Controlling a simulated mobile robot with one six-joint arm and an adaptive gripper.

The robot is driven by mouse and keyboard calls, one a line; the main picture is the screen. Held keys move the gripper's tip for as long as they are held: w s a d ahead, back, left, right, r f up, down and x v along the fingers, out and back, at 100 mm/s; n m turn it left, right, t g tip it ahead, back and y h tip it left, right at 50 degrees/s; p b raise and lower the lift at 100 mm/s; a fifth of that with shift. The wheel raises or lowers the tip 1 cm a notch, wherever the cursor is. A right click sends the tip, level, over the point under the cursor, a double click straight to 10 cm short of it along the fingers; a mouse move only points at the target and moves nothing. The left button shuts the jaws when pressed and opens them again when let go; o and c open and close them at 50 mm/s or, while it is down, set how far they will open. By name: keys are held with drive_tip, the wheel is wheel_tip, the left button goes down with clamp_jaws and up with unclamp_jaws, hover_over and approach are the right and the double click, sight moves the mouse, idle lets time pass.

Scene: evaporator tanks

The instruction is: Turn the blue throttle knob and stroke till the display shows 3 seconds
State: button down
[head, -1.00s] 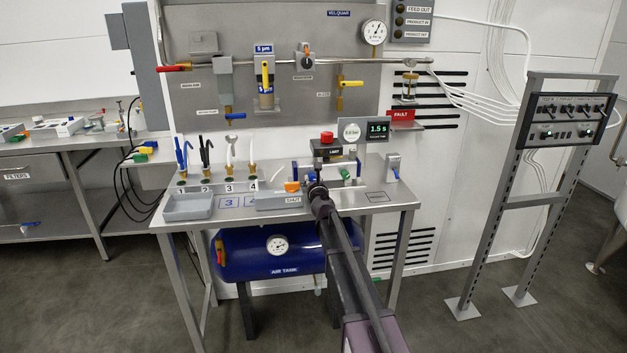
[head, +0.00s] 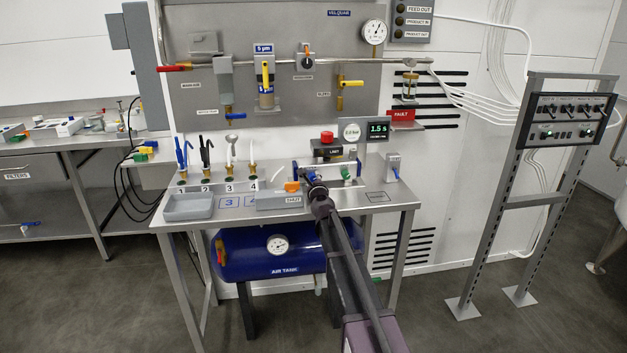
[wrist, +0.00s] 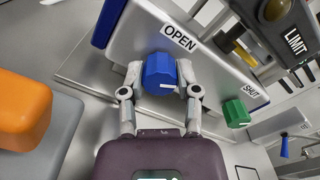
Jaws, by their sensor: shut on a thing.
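The blue throttle knob (wrist: 158,74) sits on a light panel beneath the word OPEN in the wrist view. My gripper (wrist: 159,88) has a finger on each side of it and is shut on it. A white mark shows on the knob's front face. In the head view my gripper (head: 315,184) reaches the bench unit and largely hides the knob. The display (head: 378,130) reads 1.5 s. A green knob (wrist: 235,113) sits by the word SHUT, apart from my gripper.
A LIMIT unit with a red button (head: 327,137) stands behind the knob. A grey tray (head: 188,206) and several numbered tools stand at the bench's left.

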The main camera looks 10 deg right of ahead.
drive_tip(key=n, duration=0.5)
drive_tip(key=shift+w, duration=0.1)
idle(0.3)
drive_tip(key=shift+c, duration=1.7)
unclamp_jaws()
drive_tip(key=shift+s, duration=0.2)
drive_tip(key=s, duration=1.1)
drive_tip(key=shift+s, duration=0.4)
